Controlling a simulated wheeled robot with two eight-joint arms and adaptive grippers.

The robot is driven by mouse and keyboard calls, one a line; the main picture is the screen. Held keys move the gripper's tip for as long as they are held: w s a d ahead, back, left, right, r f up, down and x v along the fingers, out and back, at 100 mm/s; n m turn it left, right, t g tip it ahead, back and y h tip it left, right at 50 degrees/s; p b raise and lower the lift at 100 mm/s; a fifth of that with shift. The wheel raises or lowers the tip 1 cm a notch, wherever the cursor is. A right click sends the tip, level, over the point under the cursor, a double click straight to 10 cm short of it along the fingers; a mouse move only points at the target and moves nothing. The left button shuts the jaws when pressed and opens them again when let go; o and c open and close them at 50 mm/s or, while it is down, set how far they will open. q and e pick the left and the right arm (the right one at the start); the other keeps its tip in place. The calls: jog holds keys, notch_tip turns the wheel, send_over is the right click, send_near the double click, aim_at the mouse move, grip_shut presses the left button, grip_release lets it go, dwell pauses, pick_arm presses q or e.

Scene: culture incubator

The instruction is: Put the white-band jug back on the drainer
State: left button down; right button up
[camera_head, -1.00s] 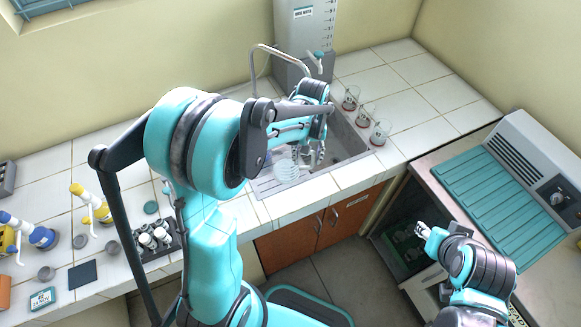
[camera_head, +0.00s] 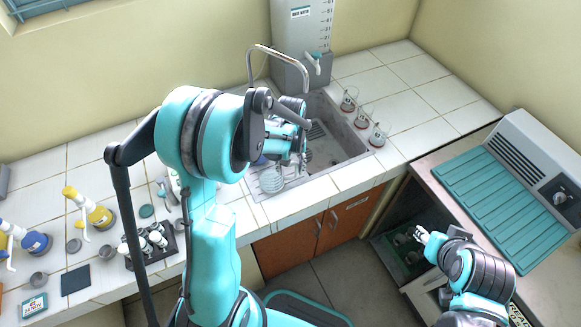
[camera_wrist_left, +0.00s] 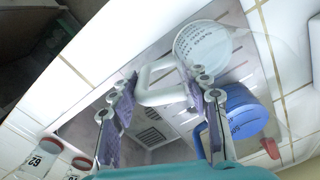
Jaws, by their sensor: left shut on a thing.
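The white-band jug (camera_wrist_left: 203,46), pale with printed text, hangs by its white handle (camera_wrist_left: 160,86) between the fingers of my left gripper (camera_wrist_left: 162,104), which is shut on it. In the head view the jug (camera_head: 271,181) shows below the left gripper (camera_head: 290,152), over the ribbed drainer (camera_head: 262,192) left of the sink basin. I cannot tell whether its base touches the drainer. A blue jug (camera_wrist_left: 244,112) stands close beside it, mostly hidden behind my arm in the head view. My right gripper (camera_head: 423,234) is away at the lower right; its fingers are too small to judge.
The sink basin (camera_head: 345,138) lies right of the drainer, with a curved tap (camera_head: 275,50) behind. Several small glass vessels (camera_head: 361,117) stand on the right counter.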

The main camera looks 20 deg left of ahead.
pick_arm(q)
jog(key=shift+f, duration=0.25)
jog(key=c, duration=0.7)
grip_release()
jog(key=shift+r, duration=0.1)
jog(key=shift+c, duration=0.2)
jog(key=shift+r, duration=0.1)
jog(key=shift+r, duration=0.3)
notch_tip(320, 180, up, 12)
jog(key=p, duration=0.3)
jog(key=shift+f, duration=0.25)
jog(key=s+d+r+m+t, duration=0.2)
jog(key=s+r+t, duration=0.1)
jog(key=s, duration=0.4)
jog(key=s+d+r+m+t, duration=0.3)
jog(key=s+t, duration=0.1)
jog(key=s, duration=0.3)
jog(key=shift+s+d+r, duration=0.2)
jog(key=shift+s+r, duration=0.05)
